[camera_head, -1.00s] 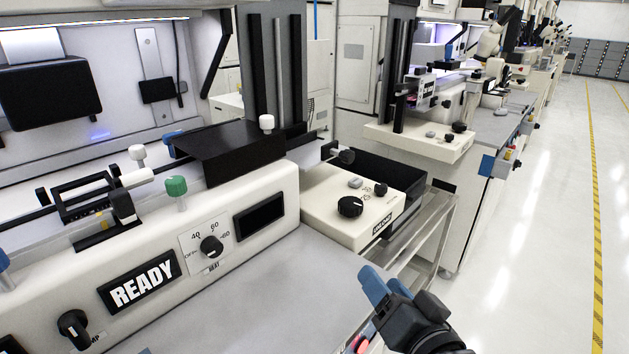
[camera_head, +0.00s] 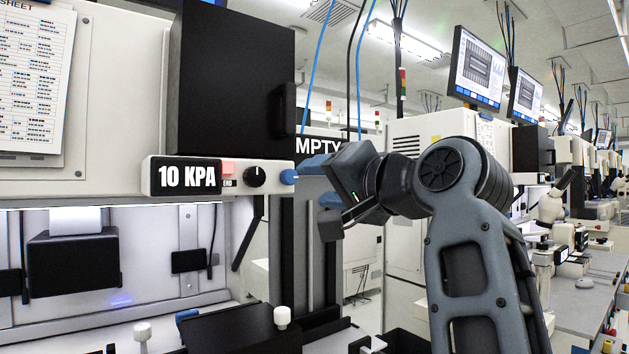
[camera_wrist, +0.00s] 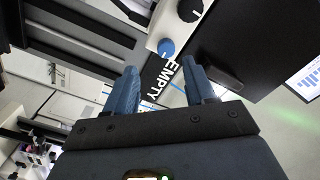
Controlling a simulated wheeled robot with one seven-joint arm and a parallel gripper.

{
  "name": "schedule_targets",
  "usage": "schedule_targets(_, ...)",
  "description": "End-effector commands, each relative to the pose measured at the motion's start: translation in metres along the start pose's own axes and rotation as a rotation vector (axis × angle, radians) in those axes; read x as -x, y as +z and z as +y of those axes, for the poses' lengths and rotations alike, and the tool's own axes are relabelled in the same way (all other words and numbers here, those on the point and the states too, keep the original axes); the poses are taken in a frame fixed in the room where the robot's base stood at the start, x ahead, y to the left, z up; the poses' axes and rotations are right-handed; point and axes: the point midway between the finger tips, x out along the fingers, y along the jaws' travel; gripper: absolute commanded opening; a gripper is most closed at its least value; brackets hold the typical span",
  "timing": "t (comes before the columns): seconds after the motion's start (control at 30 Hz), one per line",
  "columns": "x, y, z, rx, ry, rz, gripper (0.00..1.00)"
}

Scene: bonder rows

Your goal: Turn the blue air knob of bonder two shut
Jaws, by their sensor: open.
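A blue knob (camera_head: 289,176) sticks out of the right end of a white panel (camera_head: 150,176) that reads 10 KPA. In the wrist view the blue knob (camera_wrist: 166,47) shows just beyond the fingertips, between their lines. My gripper (camera_head: 322,180) is just to the right of the knob, with its blue fingers apart and pointing left at it. In the wrist view my gripper (camera_wrist: 160,66) is open and empty, and the knob looks clear of both fingers. No bonder number is readable here.
A black dial (camera_head: 255,177) and a pink button (camera_head: 229,167) sit on the same panel. A black box (camera_head: 232,80) hangs above it. A dark column (camera_head: 308,260) stands below my gripper. An EMPTY sign (camera_wrist: 162,80) is behind the fingers.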

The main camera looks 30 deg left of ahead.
Motion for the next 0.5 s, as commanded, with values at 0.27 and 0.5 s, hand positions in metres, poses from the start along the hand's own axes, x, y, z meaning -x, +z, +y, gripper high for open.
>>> schedule_targets(0.27,-0.021,-0.003,-0.012,-0.003,-0.01,-0.013,0.54)
schedule_targets(0.5,-0.059,-0.003,-0.012,-0.002,-0.009,-0.011,0.54)
